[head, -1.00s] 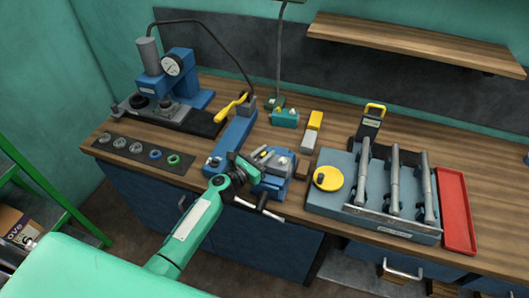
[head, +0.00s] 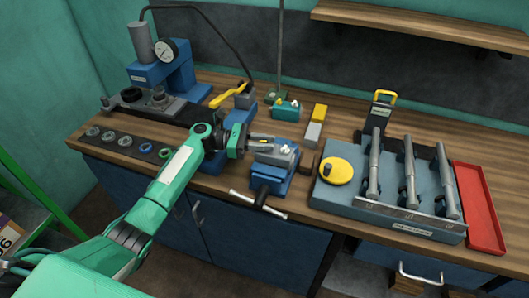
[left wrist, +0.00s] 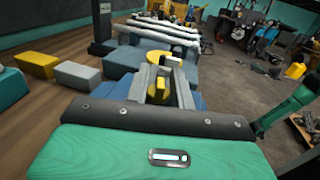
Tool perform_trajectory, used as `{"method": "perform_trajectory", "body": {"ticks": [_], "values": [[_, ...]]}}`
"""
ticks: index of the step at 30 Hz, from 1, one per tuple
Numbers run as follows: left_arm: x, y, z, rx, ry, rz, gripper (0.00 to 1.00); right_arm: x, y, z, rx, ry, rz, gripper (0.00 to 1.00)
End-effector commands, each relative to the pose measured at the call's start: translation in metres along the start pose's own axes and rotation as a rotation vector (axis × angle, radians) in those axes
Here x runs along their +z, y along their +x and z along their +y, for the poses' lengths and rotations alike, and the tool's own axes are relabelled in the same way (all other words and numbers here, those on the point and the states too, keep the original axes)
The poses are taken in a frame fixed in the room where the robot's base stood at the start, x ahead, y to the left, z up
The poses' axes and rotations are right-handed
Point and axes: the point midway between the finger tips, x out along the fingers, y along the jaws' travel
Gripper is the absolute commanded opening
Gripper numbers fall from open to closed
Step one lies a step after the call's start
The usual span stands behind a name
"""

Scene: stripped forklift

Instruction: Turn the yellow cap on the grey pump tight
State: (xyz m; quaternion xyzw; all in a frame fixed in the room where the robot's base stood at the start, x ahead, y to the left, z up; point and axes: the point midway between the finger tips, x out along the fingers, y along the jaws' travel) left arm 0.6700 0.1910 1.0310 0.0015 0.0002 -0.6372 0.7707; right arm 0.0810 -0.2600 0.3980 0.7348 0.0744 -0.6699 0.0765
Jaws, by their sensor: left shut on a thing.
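The grey pump (head: 284,156) sits in the blue vise (head: 268,178) at the front of the bench. My left gripper (head: 264,142) reaches in from the left, level with the pump's left side. In the left wrist view, the yellow cap (left wrist: 158,92) lies between the two grey fingers, which are shut on it. In the head view the fingers mostly hide the cap. The exact contact on the cap is too small to see. My right gripper is in neither view.
A blue-grey stand (head: 350,200) with several grey cylinders and a yellow disc (head: 336,172) is to the right, beside a red tray (head: 478,208). A blue press (head: 160,78) stands back left. A yellow-handled tool (head: 228,95) lies behind the gripper. The vise's handle (head: 258,203) juts out in front.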

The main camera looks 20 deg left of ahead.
Motion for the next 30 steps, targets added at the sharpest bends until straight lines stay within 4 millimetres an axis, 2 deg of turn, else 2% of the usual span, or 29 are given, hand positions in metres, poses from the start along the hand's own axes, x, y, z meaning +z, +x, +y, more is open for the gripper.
{"method": "perform_trajectory", "body": {"ticks": [1,3,12,21,30], "values": [[-0.005,0.0,0.002,-0.04,0.003,0.0,0.01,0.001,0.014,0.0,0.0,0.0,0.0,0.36],[-0.005,0.0,0.002,-0.1,0.002,-0.001,0.01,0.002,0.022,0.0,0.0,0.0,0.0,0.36],[-0.003,0.001,0.001,-0.303,0.002,-0.001,0.01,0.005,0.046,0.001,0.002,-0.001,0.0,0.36],[-0.001,0.001,0.0,-0.398,0.001,-0.001,0.01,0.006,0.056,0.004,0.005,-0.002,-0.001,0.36],[0.0,0.001,-0.001,-0.415,0.0,-0.001,0.01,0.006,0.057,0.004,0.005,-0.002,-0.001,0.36]]}}
